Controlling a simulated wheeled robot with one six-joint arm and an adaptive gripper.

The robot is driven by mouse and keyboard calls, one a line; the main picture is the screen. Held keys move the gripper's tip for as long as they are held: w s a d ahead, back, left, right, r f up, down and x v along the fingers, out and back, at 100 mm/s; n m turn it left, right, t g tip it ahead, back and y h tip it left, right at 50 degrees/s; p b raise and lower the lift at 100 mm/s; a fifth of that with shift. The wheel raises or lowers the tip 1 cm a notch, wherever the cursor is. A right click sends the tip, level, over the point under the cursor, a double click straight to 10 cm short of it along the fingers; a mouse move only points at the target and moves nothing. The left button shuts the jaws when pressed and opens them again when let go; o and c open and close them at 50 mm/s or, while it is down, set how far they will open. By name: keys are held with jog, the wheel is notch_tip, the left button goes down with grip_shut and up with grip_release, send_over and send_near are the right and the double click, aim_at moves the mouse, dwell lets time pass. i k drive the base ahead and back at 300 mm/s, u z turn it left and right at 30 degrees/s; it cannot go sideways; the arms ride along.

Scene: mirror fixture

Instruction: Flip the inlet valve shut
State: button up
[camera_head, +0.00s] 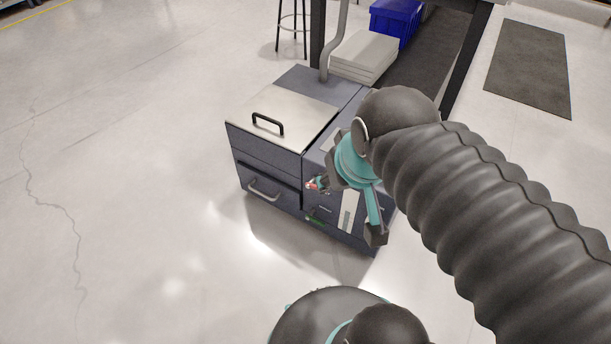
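A dark blue-grey machine cabinet (272,158) stands on the floor in the middle of the view. On its front right side is a small red part (312,185), which may be a valve handle. A small green part (317,221) sits lower on the same face. Both are too small to tell which is the inlet valve or how its handle is turned.
The cabinet has a pale lid with a black handle (268,123) and a grey front handle (264,191). A grey pipe (336,45) rises behind it. White slabs (365,56), a blue crate (394,22) and a stool (293,28) stand further back. The left floor is clear.

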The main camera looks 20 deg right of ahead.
aim_at(309, 185)
jog(key=u, duration=1.3)
jog(key=k, duration=0.7)
jog(key=z, duration=0.55)
